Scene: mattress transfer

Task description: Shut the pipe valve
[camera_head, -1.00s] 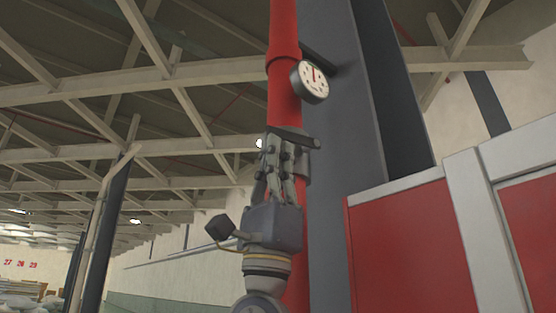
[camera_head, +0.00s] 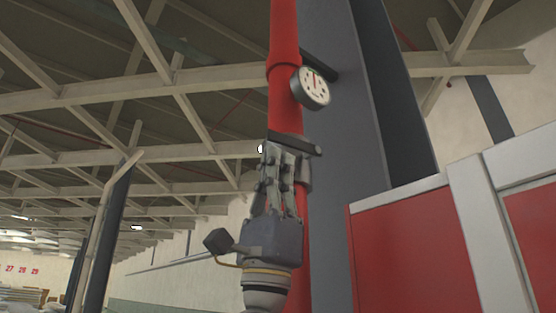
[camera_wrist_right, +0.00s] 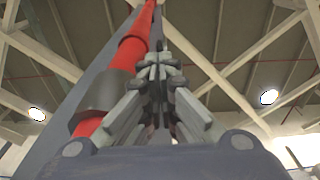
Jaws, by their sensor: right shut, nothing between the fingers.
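A red vertical pipe (camera_head: 284,45) carries a dark bar-shaped valve handle (camera_head: 302,145) that lies across it, sloping slightly down to the right. A round white-faced gauge (camera_head: 314,88) sits above the handle. My right gripper (camera_head: 280,150) points up in front of the pipe, its fingertips just under the left part of the handle. I cannot tell whether they touch it. In the right wrist view the gripper (camera_wrist_right: 158,62) is shut and empty, with the red pipe (camera_wrist_right: 128,52) behind it at the left; the handle is not clear there. My left gripper is not in view.
A dark grey column (camera_head: 340,150) stands right behind the pipe. A red panel with a pale frame (camera_head: 415,255) fills the lower right. Roof beams (camera_head: 80,90) cross overhead. Open hall space lies at the left, beyond a dark post (camera_head: 100,235).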

